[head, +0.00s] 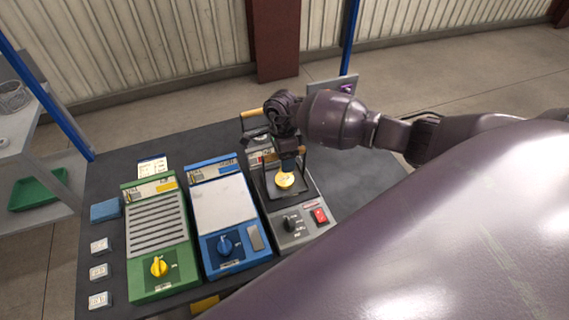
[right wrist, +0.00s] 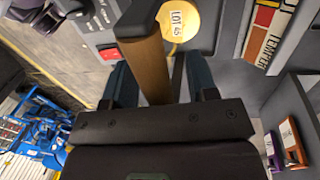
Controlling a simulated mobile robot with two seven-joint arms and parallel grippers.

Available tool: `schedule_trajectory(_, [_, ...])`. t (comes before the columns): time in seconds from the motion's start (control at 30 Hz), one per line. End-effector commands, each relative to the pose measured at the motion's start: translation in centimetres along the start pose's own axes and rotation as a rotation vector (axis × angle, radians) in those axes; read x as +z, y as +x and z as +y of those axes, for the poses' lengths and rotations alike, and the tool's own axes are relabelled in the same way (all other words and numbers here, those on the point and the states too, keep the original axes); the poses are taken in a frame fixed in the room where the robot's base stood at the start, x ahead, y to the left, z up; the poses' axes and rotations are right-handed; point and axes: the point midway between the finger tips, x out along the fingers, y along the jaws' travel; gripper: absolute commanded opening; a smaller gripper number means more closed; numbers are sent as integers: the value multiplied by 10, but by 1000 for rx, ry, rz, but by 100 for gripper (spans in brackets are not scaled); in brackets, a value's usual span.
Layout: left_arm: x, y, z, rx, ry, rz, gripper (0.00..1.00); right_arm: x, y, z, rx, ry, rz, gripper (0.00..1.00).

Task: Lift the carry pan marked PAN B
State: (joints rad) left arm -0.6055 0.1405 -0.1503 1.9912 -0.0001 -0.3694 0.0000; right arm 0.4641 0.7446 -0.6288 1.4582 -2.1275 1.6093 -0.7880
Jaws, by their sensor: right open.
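A dark square carry pan (head: 270,188) sits on the grey unit in the head view, with a round yellow disc (head: 285,180) inside it. In the right wrist view the disc (right wrist: 178,18) reads LOT 45. I cannot read a PAN B mark in either view. My right gripper (head: 287,164) is above this pan and hides part of its upright frame. In the right wrist view a brown wooden handle (right wrist: 154,68) lies between the two open fingers of my right gripper (right wrist: 160,75); I cannot tell whether they touch it. My left gripper is not in view.
The grey unit (head: 300,238) has a black knob and red switch. A blue unit (head: 222,205) and green unit (head: 158,240) stand to its left on the dark table (head: 105,180). Another wooden bar (head: 251,113) shows behind the gripper. Small white blocks line the left edge.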

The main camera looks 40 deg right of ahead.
Motion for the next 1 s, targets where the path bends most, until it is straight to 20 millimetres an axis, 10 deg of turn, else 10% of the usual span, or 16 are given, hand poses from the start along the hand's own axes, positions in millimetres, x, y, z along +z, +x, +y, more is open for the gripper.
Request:
schedule_trajectory(0.2, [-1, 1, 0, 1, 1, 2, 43, 0, 0, 0, -1, 0, 0, 51])
schedule_trajectory(0.53, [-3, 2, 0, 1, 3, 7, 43, 0, 0, 0, -1, 0, 0, 1])
schedule_trajectory(1.0, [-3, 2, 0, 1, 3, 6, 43, 0, -5, 0, -4, 0, -1, 0])
